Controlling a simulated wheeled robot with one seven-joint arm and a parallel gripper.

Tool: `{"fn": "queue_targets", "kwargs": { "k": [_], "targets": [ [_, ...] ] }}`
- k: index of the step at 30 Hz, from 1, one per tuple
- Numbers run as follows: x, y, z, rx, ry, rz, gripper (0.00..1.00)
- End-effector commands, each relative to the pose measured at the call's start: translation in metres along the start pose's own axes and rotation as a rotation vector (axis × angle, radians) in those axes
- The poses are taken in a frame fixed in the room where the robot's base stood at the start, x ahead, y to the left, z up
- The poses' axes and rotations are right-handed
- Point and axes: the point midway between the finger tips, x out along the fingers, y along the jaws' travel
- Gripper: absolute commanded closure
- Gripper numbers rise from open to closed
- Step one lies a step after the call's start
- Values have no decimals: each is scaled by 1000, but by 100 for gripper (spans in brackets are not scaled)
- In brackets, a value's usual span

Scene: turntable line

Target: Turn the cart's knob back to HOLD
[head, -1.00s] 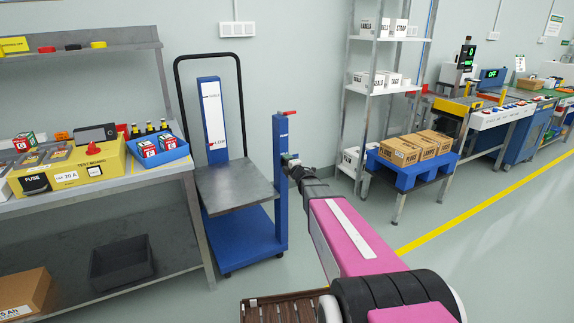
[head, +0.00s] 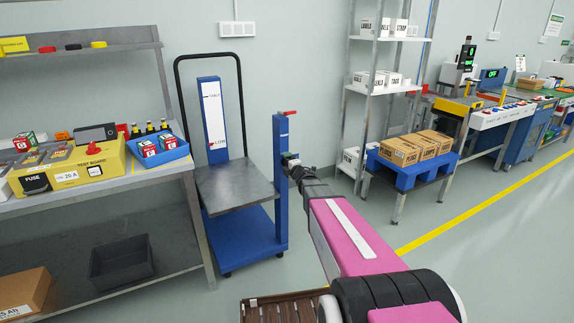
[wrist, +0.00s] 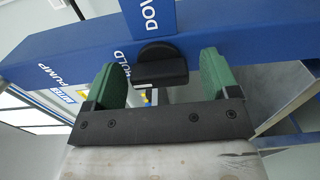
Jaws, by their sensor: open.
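The blue cart (head: 252,238) stands left of my arm, with a grey platform (head: 235,187) and a blue post (head: 281,200) at its right. In the wrist view the black knob (wrist: 160,66) sits on the post's blue face, near the lettering "DOWN", partly cut off. "PUMP" and a partly hidden "HOLD" are to the left. I cannot tell which label the knob points to. My gripper (wrist: 160,80) is open, with one green finger on each side of the knob and gaps visible. In the head view my gripper (head: 291,162) is beside the post; the knob is hidden there.
A red lever (head: 290,113) tops the post. A workbench (head: 100,185) with a yellow test box is at the left. A shelf rack (head: 390,90) and a blue stand (head: 398,178) with cartons are right of my arm. The floor at the right is clear.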

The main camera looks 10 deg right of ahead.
Motion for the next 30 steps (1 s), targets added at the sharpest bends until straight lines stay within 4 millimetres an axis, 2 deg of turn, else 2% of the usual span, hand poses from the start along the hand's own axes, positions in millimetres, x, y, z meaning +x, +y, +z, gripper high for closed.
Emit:
{"fn": "queue_targets", "kwargs": {
  "k": [8, 21, 25, 30],
  "targets": [
    [-19, 1, 0, 1, -1, 0, 19],
    [-97, 1, -1, 0, -1, 0, 19],
    [-107, 0, -1, -1, 0, 0, 19],
    [-108, 0, 0, -1, 1, 0, 19]
  ]
}}
